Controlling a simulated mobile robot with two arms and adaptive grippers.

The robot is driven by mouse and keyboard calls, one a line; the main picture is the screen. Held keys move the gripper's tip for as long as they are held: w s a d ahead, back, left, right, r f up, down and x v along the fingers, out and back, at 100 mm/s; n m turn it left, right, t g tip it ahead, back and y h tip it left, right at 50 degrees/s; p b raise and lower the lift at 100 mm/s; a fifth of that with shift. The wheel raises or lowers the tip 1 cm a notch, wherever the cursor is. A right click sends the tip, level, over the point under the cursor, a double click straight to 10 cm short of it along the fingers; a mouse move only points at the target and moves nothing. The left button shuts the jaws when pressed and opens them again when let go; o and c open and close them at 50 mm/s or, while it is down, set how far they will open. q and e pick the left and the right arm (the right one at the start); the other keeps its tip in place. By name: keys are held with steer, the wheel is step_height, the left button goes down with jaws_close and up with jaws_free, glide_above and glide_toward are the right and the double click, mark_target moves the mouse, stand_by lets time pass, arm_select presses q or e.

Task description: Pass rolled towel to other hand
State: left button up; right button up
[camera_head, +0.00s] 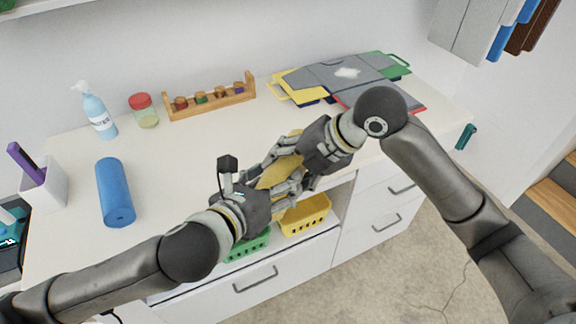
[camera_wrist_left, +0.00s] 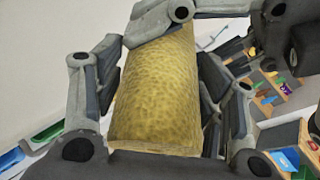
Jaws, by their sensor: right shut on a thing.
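The rolled yellow towel (camera_head: 277,172) is held in the air between my two grippers, above the front edge of the counter. My right gripper (camera_head: 298,160) is shut on its upper right end. My left gripper (camera_head: 268,182) is around its lower left end, with fingers on both sides. In the left wrist view the towel (camera_wrist_left: 155,95) lies between my left fingers (camera_wrist_left: 160,85), which stand slightly apart from its sides, so this gripper looks open. The right gripper's fingers (camera_wrist_left: 165,18) cross the towel's far end there. Fingers hide parts of the towel.
Folders (camera_head: 335,78) lie at the back right. Yellow (camera_head: 305,215) and green (camera_head: 247,247) baskets sit below the grippers.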

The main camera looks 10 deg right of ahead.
arm_select(q)
steer(key=o, duration=0.5)
steer(key=shift+s+d, duration=0.3)
arm_select(e)
steer(key=shift+a+r, duration=0.25)
steer(key=shift+a, duration=0.05)
arm_select(q)
steer(key=shift+a, duration=0.15)
